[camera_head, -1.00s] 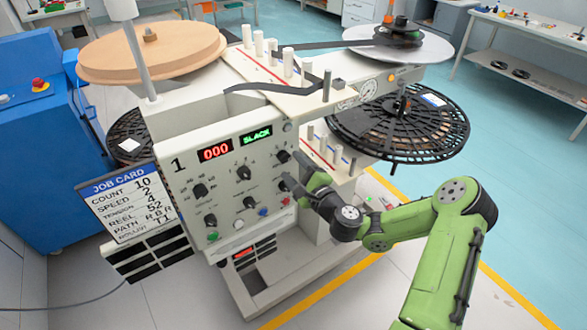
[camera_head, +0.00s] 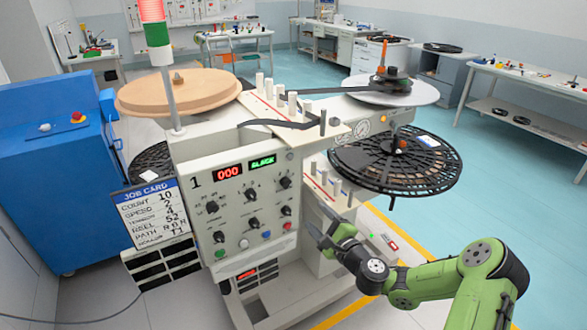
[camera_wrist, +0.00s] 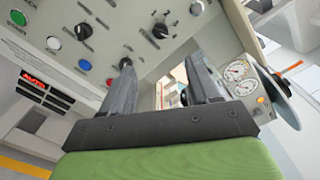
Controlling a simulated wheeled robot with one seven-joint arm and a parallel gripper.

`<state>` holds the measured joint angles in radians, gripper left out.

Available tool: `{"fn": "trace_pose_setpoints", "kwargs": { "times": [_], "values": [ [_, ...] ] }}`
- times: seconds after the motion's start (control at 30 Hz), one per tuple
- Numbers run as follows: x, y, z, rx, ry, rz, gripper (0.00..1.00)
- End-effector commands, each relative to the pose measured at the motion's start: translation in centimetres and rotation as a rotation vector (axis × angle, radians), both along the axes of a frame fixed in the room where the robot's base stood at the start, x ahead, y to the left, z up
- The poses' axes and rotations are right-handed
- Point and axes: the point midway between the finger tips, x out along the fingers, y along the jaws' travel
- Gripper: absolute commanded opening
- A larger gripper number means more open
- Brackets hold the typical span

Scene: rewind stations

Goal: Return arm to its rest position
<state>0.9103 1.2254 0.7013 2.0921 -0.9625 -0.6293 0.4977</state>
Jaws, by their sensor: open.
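My green arm reaches in from the lower right in the head view. My gripper (camera_head: 320,223) is open and empty, in front of the right edge of the control panel (camera_head: 244,207). In the wrist view my gripper (camera_wrist: 165,85) shows two separated grey fingers with nothing between them. The panel carries several black knobs, green, white, blue and red buttons, a red display (camera_head: 229,171) reading 000 and a green display (camera_head: 262,162) reading SLACK. I cannot tell the exact gap between fingertips and panel.
A job card (camera_head: 154,212) hangs left of the panel. A tan reel (camera_head: 180,92) and a grey disc (camera_head: 395,93) sit on top. A black lattice reel (camera_head: 440,170) juts out right. A blue cabinet (camera_head: 50,160) stands left. Floor at right is clear.

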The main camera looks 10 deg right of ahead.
Motion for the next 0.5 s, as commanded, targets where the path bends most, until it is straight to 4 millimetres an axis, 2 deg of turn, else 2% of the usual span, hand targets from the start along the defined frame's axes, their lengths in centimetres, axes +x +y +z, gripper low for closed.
{"fn": "trace_pose_setpoints", "kwargs": {
  "times": [0.07, 0.17, 0.2, 0.3, 0.4, 0.5],
  "values": [
    [-0.2, 1.0, 0.5, -0.042, -0.005, 0.035, 0.61],
    [-1.4, 4.5, 1.8, -0.222, -0.02, 0.179, 0.61],
    [-2.4, 6.4, 2.3, -0.332, -0.026, 0.264, 0.61],
    [-5.5, 10.2, 3.1, -0.632, -0.031, 0.478, 0.61],
    [-9.2, 11.9, 3.8, -0.928, -0.021, 0.661, 0.61],
    [-12.9, 11.8, 5.3, -1.209, 0.005, 0.8, 0.61]
  ]
}}
